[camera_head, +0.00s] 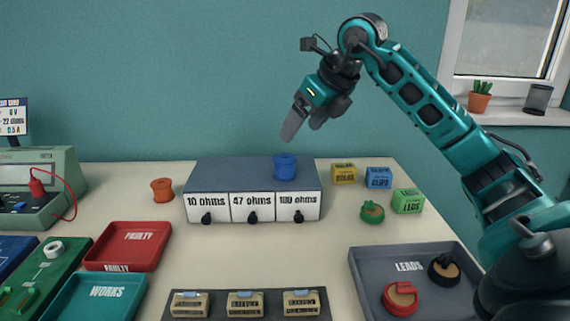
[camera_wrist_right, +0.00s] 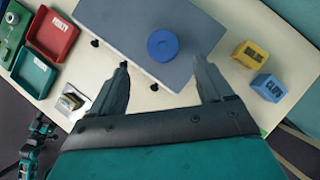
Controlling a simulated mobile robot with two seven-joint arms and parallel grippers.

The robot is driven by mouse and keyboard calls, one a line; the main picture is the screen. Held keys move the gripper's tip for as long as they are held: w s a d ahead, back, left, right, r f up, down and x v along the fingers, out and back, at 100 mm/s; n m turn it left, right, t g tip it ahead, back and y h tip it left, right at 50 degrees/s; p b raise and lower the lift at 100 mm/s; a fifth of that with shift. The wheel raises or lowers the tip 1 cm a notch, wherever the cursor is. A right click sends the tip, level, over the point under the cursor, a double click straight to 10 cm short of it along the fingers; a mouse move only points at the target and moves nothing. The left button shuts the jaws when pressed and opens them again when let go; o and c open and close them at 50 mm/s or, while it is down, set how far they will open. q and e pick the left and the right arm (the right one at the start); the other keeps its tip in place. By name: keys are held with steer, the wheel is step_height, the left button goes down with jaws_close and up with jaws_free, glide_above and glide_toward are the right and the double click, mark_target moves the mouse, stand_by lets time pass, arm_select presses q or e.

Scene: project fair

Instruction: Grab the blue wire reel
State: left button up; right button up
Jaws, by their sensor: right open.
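The blue wire reel (camera_head: 285,167) stands on top of the grey drawer cabinet (camera_head: 225,172), near its right end. The cabinet's three white drawers read 10 ohms, 47 ohms and 100 ohms. My right gripper (camera_head: 302,128) is open and empty, in the air above the cabinet and apart from the reel. In the right wrist view the reel (camera_wrist_right: 163,45) shows beyond the gap between the two open fingers (camera_wrist_right: 163,82). My left gripper is not clearly seen in the head view.
An orange reel (camera_head: 162,190) stands left of the cabinet. Yellow (camera_head: 344,173), blue (camera_head: 378,178) and green (camera_head: 407,201) boxes and a green coil (camera_head: 372,212) stand to its right. The LEADS tray (camera_head: 365,262) is at the front right, red (camera_head: 128,246) and teal trays (camera_head: 95,297) at the left.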

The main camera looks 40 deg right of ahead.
mark_target(285, 158)
steer(key=x, duration=0.5)
steer(key=shift+w+f, duration=0.15)
steer(key=shift+f, duration=0.15)
steer(key=shift+b+x, duration=0.35)
steer(key=shift+x, duration=2.4)
steer(key=shift+d+f, duration=0.1)
steer(key=shift+d, duration=0.1)
steer(key=shift+s, duration=0.2)
steer(key=c, duration=1.1)
